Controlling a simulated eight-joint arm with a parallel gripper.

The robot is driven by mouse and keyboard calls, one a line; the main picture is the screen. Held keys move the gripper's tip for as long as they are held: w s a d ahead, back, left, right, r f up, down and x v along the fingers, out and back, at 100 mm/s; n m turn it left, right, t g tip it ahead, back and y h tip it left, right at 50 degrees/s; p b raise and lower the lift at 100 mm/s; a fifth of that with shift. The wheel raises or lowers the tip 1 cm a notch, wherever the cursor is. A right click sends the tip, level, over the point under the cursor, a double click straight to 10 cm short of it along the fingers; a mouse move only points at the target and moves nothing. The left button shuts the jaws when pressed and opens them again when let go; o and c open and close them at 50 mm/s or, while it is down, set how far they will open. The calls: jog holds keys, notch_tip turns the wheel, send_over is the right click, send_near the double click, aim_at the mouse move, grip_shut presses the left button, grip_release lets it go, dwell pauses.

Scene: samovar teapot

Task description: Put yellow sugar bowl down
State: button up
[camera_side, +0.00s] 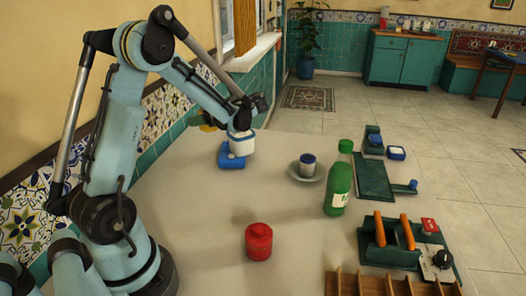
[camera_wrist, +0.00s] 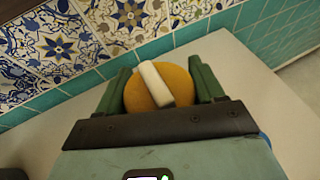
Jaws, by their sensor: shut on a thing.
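The yellow sugar bowl (camera_wrist: 183,82) sits between the two green fingers of my gripper (camera_wrist: 162,80) in the wrist view. It looks round and orange-yellow, with a white bar across its middle. My gripper is shut on it. In the side view a yellow part (camera_side: 207,122) shows to the left of my wrist, near the tiled wall. Much of the bowl is hidden there by my arm. Whether the bowl touches the table cannot be told.
A white-and-blue container (camera_side: 242,143) appears above a blue base (camera_side: 231,158) close below my wrist. A dark cup (camera_side: 308,164) on a saucer (camera_side: 294,173), a green bottle (camera_side: 339,182) and a red jar (camera_side: 258,242) stand farther right and forward. The table's (camera_side: 190,215) middle is bare.

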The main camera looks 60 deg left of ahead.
notch_tip(320, 180, up, 3)
jog(key=shift+f, duration=0.15)
jog(key=w+d+m+t+y, duration=0.15)
jog(key=w+d, duration=0.25)
jog(key=d, duration=0.4)
jog(key=w+d+m+t, duration=0.3)
jog(key=w+d, duration=0.1)
jog(key=d, duration=0.4)
jog(key=m+t+h, duration=0.1)
jog(key=m+t, duration=0.4)
jog(key=t, duration=0.2)
send_over(298, 224)
notch_tip(298, 224, down, 6)
jog(key=shift+g, duration=0.35)
jog(key=shift+f, duration=4.8)
jog(key=o, duration=1.2)
